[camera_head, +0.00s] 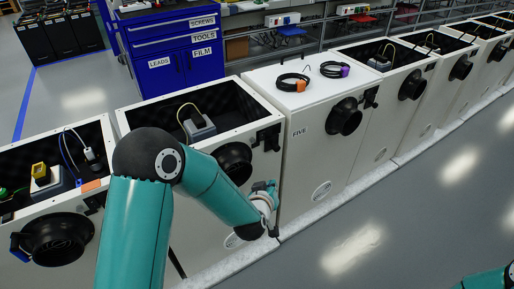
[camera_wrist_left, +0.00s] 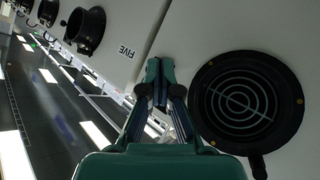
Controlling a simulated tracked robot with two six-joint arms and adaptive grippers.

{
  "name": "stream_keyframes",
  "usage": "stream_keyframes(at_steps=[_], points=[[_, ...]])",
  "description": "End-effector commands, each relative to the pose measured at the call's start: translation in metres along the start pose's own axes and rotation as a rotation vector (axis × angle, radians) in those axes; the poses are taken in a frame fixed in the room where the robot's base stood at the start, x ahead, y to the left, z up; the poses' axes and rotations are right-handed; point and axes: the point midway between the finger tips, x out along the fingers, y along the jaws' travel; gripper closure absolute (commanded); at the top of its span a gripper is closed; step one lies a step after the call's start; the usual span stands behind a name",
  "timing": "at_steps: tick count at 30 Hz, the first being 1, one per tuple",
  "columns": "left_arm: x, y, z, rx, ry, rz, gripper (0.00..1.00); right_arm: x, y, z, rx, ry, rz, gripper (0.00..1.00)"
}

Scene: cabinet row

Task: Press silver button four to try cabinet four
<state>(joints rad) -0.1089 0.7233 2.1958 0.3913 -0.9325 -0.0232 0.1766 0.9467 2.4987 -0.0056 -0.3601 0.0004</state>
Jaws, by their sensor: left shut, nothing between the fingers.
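Cabinet four, white with an open top (camera_head: 215,112), stands just left of the closed cabinet marked FIVE (camera_head: 330,140). Its front carries a black round vent (camera_head: 233,163), whose rings face me in the left wrist view (camera_wrist_left: 246,103). My left gripper (camera_head: 272,188) is low at the right edge of cabinet four's front, close to the seam with cabinet five. In the left wrist view its fingers (camera_wrist_left: 155,82) are together and empty, left of the vent; contact with the panel cannot be told. I cannot make out silver button four; the gripper and arm cover part of the front.
Coiled black cables (camera_head: 294,83) lie on cabinet five. More cabinets run to the right, and an open one (camera_head: 60,200) stands at left. A blue tool chest (camera_head: 175,55) is behind. The grey floor (camera_head: 400,225) in front is clear. Part of my right arm shows at bottom right.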

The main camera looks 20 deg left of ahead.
Motion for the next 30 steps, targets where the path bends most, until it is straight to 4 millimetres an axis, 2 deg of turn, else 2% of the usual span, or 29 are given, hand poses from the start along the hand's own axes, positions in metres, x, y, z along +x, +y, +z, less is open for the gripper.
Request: stream_keyframes(at_steps=[1, 3, 7, 20, 30], points=[[0.002, 0.009, -0.016, -0.016, 0.062, 0.006, 1.00, 0.006, 0.002, 0.000, 0.000, 0.000, 0.000, 0.60], [0.001, 0.018, -0.035, -0.036, 0.129, 0.007, 1.00, 0.008, 0.003, 0.000, 0.000, 0.000, 0.000, 0.60], [-0.002, 0.026, -0.055, -0.058, 0.196, 0.007, 1.00, 0.009, 0.003, 0.000, 0.000, 0.000, 0.000, 0.60], [-0.002, 0.026, -0.059, -0.061, 0.204, 0.005, 1.00, 0.008, 0.003, 0.000, 0.000, 0.000, 0.000, 0.60], [0.015, 0.009, -0.078, -0.062, 0.205, 0.002, 1.00, 0.003, 0.001, 0.000, 0.000, 0.000, 0.000, 0.60]])
